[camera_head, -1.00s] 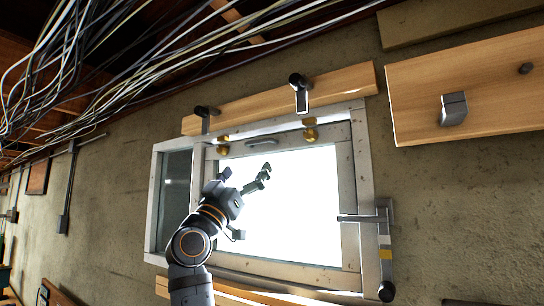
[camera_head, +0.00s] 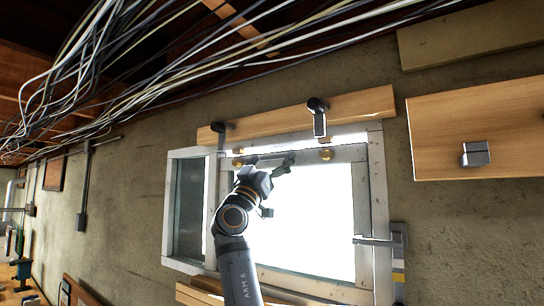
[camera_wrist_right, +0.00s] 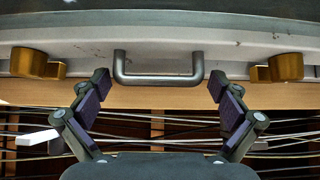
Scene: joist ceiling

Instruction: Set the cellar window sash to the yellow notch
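The window sash (camera_head: 374,204) is a pale frame around a bright pane, set in the wall. Its grey bar handle (camera_wrist_right: 158,80) is on the top rail, between two brass catches (camera_wrist_right: 36,62), (camera_wrist_right: 285,67). My right gripper (camera_head: 264,165) is at the sash's top rail by the handle. In the wrist view the right gripper (camera_wrist_right: 160,88) is open and empty, its fingers spread to either side, just below the handle and apart from it. A bracket with a bar (camera_head: 398,245) stands right of the sash, with a yellow mark (camera_head: 398,277). My left gripper is out of view.
A wooden board (camera_head: 285,115) with two dark-knobbed latches (camera_head: 318,118), (camera_head: 222,132) runs above the window. Cables (camera_head: 120,75) hang under the ceiling. A larger board (camera_head: 465,130) with a metal block (camera_head: 475,153) is on the wall at right.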

